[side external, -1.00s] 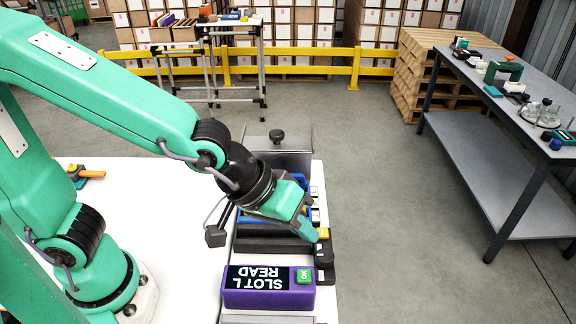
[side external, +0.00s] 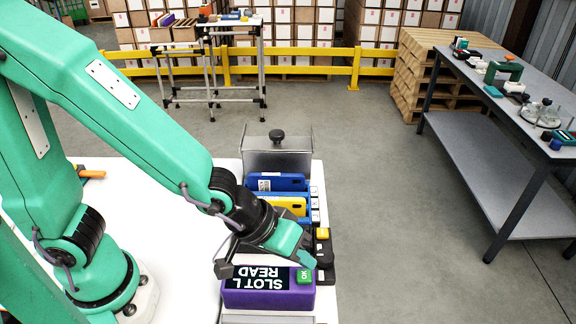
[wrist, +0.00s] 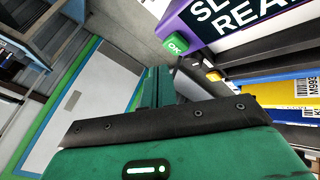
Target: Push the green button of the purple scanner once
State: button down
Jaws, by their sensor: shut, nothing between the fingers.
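The purple scanner (side external: 268,301) lies at the front of the white table, with a dark display reading "SLOT L READ". In the wrist view the green button (wrist: 175,44) shows just beyond my fingers, with the purple scanner (wrist: 194,22) at upper right. My gripper (side external: 311,262) is shut and empty. Its tip is close behind and above the green button in the side view; I cannot tell whether they touch, but a gap shows in the wrist view.
Behind the scanner is a rack with blue cartons (side external: 275,182) and a yellow carton (side external: 292,205). A yellow button (side external: 322,233) and a dark knob sit along its right side. A metal bin with a black knob (side external: 277,136) stands at the back.

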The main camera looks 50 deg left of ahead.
aim_at(311, 274)
jog(key=shift+f, duration=0.65)
jog(key=shift+f, duration=0.15)
dwell(1.6)
jog(key=shift+f, duration=0.25)
jog(key=shift+f, duration=0.5)
dwell(1.3)
jog(key=shift+r, duration=0.2)
jog(key=shift+a+r, duration=0.1)
jog(key=shift+r, duration=0.6)
jog(key=shift+r, duration=0.1)
jog(key=shift+r, duration=2.4)
